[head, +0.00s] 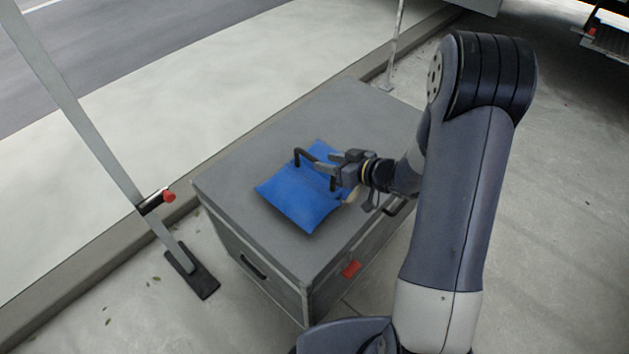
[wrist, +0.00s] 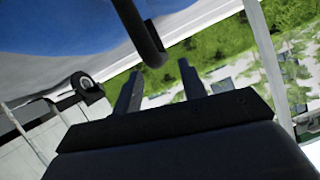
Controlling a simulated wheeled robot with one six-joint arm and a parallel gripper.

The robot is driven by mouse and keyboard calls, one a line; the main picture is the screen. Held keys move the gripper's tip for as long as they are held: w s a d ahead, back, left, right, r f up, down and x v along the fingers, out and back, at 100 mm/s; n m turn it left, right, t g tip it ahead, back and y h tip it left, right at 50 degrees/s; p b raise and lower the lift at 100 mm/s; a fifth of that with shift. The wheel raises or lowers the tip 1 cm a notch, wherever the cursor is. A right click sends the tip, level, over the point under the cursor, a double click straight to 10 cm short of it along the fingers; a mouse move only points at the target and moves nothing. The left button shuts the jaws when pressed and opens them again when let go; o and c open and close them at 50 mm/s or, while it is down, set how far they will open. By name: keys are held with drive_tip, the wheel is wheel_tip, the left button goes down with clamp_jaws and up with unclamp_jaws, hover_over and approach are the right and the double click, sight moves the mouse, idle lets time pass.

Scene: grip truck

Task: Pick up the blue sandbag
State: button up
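The blue sandbag (head: 298,200) lies on top of a grey case (head: 240,180). Its black handle (head: 304,153) stands up in an arch over the bag. My gripper (head: 326,170) reaches in from the right, above the bag and close to the handle. In the wrist view, my gripper (wrist: 160,70) has its two fingers apart, and the handle (wrist: 142,32) comes down from the top with its lower bend near the gap between the fingertips. I cannot tell whether they touch. Part of the sandbag (wrist: 60,25) shows at upper left.
The case has a side handle (head: 252,266) and a red tag (head: 351,269). A grey stand pole (head: 90,135) with a red knob (head: 169,196) is at left, on a black foot (head: 192,275). A kerb runs behind the case. Ground at right is clear.

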drive_tip(key=x, duration=0.4)
drive_tip(key=shift+s+f, duration=0.15)
drive_tip(key=shift+s, duration=0.05)
drive_tip(key=shift+c, duration=0.6)
clamp_jaws()
idle(0.5)
drive_tip(key=shift+w+r, duration=0.1)
drive_tip(key=shift+r, duration=0.15)
